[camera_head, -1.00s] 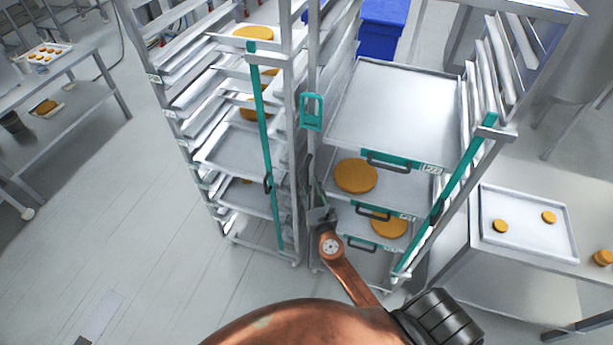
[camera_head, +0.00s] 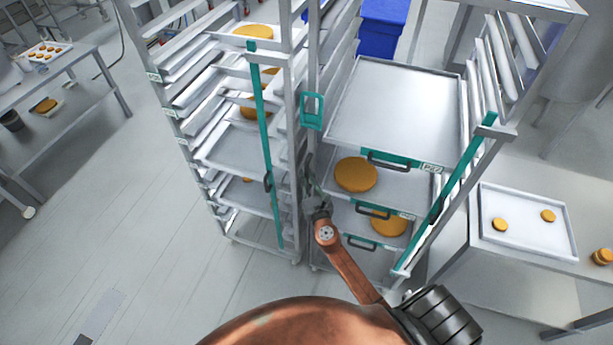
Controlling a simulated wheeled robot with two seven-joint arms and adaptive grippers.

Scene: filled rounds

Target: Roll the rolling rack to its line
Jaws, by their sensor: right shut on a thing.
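The rolling rack (camera_head: 314,140) at centre right is a tall metal frame. It holds several trays with dark handles, and round orange cakes (camera_head: 355,175) lie on lower trays. A teal bar (camera_head: 465,175) runs down its right front, and a teal loop (camera_head: 311,111) sits on its left front post. My right gripper (camera_head: 317,200) is at the lower part of that left post, shut on the rack there. The fingertips are small and partly hidden, so the exact part gripped is unclear. My left gripper is out of view. I cannot make out a floor line for certain.
A second tray rack (camera_head: 285,190) with a teal bar stands close on the left. A table (camera_head: 515,280) with a tray (camera_head: 530,250) stands at right. A bench (camera_head: 75,110) is at far left. A blue bin (camera_head: 380,30) stands behind.

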